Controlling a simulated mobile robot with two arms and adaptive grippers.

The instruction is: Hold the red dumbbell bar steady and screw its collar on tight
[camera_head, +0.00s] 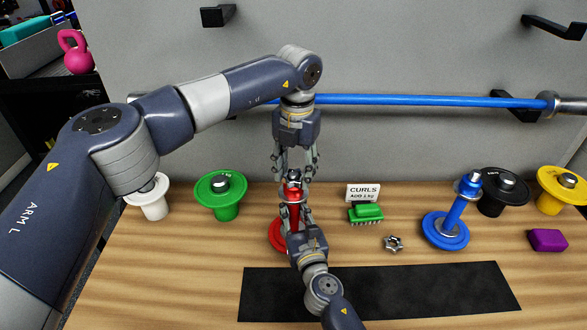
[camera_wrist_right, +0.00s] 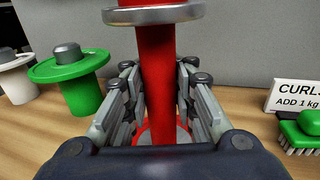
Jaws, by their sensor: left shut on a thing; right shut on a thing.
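The red dumbbell bar (camera_head: 294,216) stands upright on its red base plate (camera_head: 277,236) on the wooden bench. My right gripper (camera_head: 292,208) comes from the front and is shut on the bar; the right wrist view shows its fingers on both sides of the red shaft (camera_wrist_right: 158,70). A silver disc (camera_wrist_right: 153,14) rings the shaft above those fingers. My left gripper (camera_head: 294,176) points down from above, shut around the top of the bar. A small dark and silver piece, seemingly the collar (camera_head: 293,175), shows between its fingers, largely hidden.
A blue dumbbell (camera_head: 446,226) stands tilted at the right, with a loose star-shaped collar (camera_head: 393,243) near it. A green brush (camera_head: 365,213) and a CURLS sign (camera_head: 363,193) lie behind. A black mat (camera_head: 400,290) covers the front. A blue barbell (camera_head: 420,100) hangs behind.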

